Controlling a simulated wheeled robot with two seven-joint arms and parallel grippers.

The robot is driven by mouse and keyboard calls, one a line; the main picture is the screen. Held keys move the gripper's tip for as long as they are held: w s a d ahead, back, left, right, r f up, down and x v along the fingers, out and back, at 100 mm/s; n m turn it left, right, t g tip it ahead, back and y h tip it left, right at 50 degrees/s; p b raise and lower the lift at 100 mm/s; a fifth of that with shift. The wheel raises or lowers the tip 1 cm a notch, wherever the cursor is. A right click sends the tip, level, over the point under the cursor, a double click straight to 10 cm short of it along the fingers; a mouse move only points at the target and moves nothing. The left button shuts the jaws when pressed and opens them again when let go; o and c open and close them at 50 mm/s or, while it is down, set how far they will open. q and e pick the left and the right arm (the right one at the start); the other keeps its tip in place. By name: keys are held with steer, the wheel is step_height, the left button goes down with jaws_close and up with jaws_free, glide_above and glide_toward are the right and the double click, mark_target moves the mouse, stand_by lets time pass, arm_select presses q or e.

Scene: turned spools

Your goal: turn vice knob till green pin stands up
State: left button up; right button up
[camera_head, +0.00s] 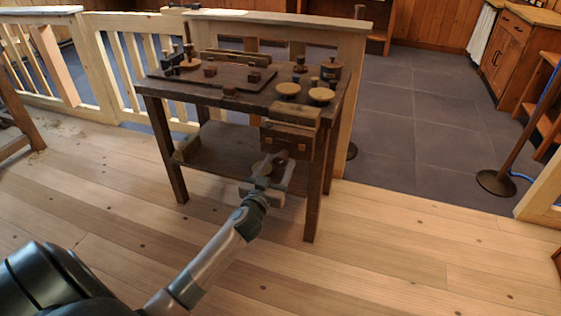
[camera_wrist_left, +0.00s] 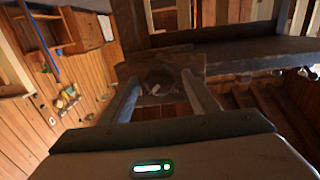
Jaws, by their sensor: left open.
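The wooden vice (camera_head: 290,131) is fixed to the front right edge of the dark workbench. Below its jaw sits a dark round knob (camera_head: 268,168), partly hidden by my gripper. My left gripper (camera_head: 272,174) is at the knob, below the bench top. In the left wrist view the two open fingers (camera_wrist_left: 161,88) point towards the knob (camera_wrist_left: 160,76), which shows between them near their tips. I cannot tell whether they touch it. I cannot make out a green pin in either view. My right gripper is not in view.
The workbench (camera_head: 175,86) holds a board, small blocks, spools and two pale round dishes (camera_head: 321,96). Its front right leg (camera_head: 312,195) stands close to my gripper. A lower shelf (camera_head: 225,148) lies behind. The plank floor (camera_head: 400,255) in front is clear.

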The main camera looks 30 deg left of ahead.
arm_select(q)
steer(key=shift+x, duration=1.4)
steer(key=c, duration=1)
steer(key=shift+c, duration=0.2)
steer(key=shift+m, duration=0.3)
